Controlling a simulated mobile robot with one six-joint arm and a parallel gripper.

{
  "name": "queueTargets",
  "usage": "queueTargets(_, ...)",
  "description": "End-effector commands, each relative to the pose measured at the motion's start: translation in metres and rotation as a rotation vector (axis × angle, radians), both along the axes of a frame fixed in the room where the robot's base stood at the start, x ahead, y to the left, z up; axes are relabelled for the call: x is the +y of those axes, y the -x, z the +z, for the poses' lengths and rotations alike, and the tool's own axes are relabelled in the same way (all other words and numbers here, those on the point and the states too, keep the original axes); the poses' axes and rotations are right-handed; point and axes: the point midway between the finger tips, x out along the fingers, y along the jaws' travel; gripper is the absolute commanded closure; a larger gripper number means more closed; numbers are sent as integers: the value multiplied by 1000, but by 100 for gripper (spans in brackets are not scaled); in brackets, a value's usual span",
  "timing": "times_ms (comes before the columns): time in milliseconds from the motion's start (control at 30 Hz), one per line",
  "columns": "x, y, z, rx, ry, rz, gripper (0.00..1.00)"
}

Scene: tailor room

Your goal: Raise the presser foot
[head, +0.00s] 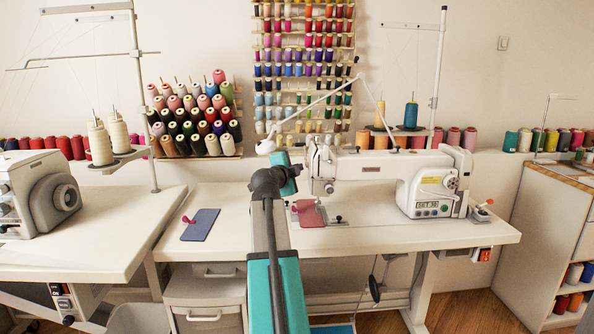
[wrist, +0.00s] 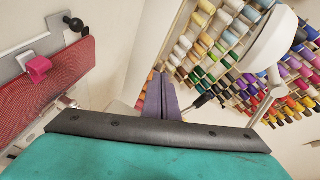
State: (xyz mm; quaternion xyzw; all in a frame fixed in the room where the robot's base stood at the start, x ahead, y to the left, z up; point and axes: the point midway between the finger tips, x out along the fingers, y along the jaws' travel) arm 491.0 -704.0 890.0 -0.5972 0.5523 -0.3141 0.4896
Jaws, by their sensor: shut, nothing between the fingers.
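The white sewing machine (head: 385,170) stands on the table to the right of my arm. Its needle-end head (head: 321,165) is just right of my teal wrist. The presser foot itself is too small to make out. A red plate (head: 312,214) lies on the bed below that head, and it also shows in the wrist view (wrist: 45,85) with a pink clip (wrist: 38,68) on it. My gripper (wrist: 161,82) is shut and empty in the wrist view, its fingers pointing toward the wall and thread rack. In the head view its fingers are hidden behind my wrist.
A white lamp (head: 266,146) with a jointed arm is close to my wrist, and shows large in the wrist view (wrist: 275,42). A blue pad (head: 200,225) lies left of my arm. A thread stand (head: 437,75) rises behind the machine. The front right tabletop (head: 420,238) is clear.

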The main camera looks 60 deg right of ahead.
Motion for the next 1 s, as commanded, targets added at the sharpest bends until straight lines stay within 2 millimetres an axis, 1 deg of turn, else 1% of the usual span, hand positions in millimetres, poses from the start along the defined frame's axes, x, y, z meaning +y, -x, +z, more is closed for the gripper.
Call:
queueTargets(33,1,0,-7,0,0,0,100)
queueTargets(200,3,1,-16,0,0,0,100)
queueTargets(267,11,3,-14,0,0,1,100)
queueTargets(1000,80,16,-29,-1,-1,2,100)
